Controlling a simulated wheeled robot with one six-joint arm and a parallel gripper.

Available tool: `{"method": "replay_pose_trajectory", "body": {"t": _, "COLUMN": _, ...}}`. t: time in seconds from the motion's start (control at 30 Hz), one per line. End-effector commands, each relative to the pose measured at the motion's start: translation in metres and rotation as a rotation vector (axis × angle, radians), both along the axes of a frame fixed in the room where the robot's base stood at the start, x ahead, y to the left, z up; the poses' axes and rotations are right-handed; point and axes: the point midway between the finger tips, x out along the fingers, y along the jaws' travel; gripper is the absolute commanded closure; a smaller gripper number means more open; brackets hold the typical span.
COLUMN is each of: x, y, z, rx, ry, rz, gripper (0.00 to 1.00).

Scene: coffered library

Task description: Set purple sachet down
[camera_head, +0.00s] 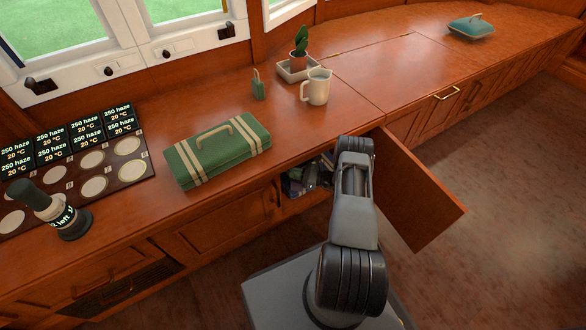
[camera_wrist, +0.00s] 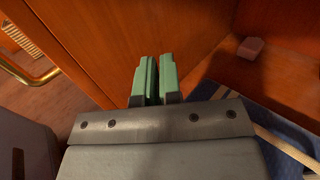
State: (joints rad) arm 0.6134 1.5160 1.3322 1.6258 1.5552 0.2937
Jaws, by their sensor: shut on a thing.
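My gripper (camera_wrist: 154,82) has two green fingertips close together with a thin dark gap between them in the wrist view. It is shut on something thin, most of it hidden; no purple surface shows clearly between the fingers. In the head view my arm reaches down into the open cabinet (camera_head: 408,190), and the gripper itself is hidden by the arm. In the wrist view the fingers are in front of a wooden panel. A small dull pink block (camera_wrist: 250,48) sits in the cabinet beyond them to the right; I cannot tell what it is.
A navy item with tan stripes (camera_wrist: 268,122) lies at the right of the wrist view. A brass handle (camera_wrist: 38,75) is at the left.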

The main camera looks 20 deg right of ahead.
Motion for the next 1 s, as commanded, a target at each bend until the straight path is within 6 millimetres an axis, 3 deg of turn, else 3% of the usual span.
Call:
{"method": "replay_pose_trajectory", "body": {"t": 0.13, "x": 0.008, "y": -0.002, "z": -0.001, "rx": -0.002, "ry": -0.002, "rz": 0.0, "gripper": 1.0}}
{"method": "replay_pose_trajectory", "body": {"t": 0.4, "x": 0.044, "y": -0.009, "z": -0.002, "rx": -0.002, "ry": -0.003, "rz": 0.0, "gripper": 1.0}}
{"method": "replay_pose_trajectory", "body": {"t": 0.93, "x": 0.041, "y": -0.009, "z": -0.009, "rx": 0.0, "ry": 0.0, "rz": -0.001, "gripper": 1.0}}
{"method": "replay_pose_trajectory", "body": {"t": 1.0, "x": 0.041, "y": -0.009, "z": -0.008, "rx": 0.0, "ry": 0.0, "rz": -0.001, "gripper": 0.9}}
